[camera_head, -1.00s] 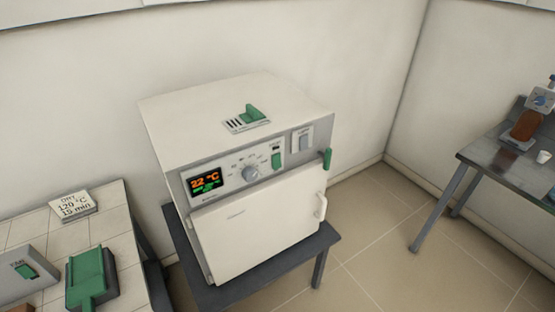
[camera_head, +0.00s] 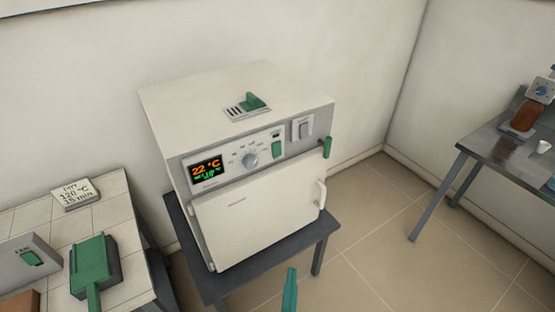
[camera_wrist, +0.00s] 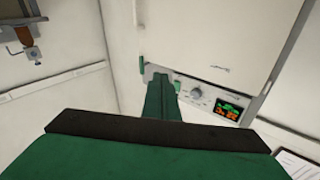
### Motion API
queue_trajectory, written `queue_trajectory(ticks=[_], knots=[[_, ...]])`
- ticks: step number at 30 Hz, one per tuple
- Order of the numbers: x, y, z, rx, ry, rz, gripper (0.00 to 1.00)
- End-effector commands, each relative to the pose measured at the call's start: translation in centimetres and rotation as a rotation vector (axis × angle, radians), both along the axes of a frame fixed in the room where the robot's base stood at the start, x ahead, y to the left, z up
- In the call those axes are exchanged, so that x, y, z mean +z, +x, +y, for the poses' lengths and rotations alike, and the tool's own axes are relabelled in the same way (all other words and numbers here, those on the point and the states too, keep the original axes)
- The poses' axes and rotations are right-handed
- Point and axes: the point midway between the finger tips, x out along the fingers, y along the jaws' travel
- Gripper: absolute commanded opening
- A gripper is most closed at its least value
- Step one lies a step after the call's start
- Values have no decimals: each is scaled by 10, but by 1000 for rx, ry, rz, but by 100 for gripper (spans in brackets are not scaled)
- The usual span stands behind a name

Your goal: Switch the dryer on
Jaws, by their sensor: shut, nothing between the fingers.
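The dryer (camera_head: 260,222) is a white box with its front door closed. Its display (camera_head: 207,171) is lit and reads 22 °C. The panel also has a round knob (camera_head: 250,160), a green rocker (camera_head: 277,148) and a grey-blue switch (camera_head: 304,130) near its right end. My gripper (camera_head: 291,275) shows as a green tip at the bottom, apart from the dryer and in front of its door. In the wrist view, my gripper (camera_wrist: 163,82) is shut and empty, with its tips overlapping the panel. The panel's display (camera_wrist: 228,108) and knob (camera_wrist: 196,92) show beside it, and the fingers hide part of the panel.
The dryer stands on a dark table (camera_head: 325,236). A green lever (camera_head: 327,147) sticks out at its right edge. Another table (camera_head: 490,150) is at right; floor between is clear.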

Motion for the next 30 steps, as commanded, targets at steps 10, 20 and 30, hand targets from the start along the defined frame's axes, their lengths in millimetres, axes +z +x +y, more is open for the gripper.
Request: queue_trajectory(ticks=[10,20,30], knots=[[89,123,-11,26,22,-186,0],[163,186,-17,59,15,-292,0],[172,192,-16,66,13,-303,0]])
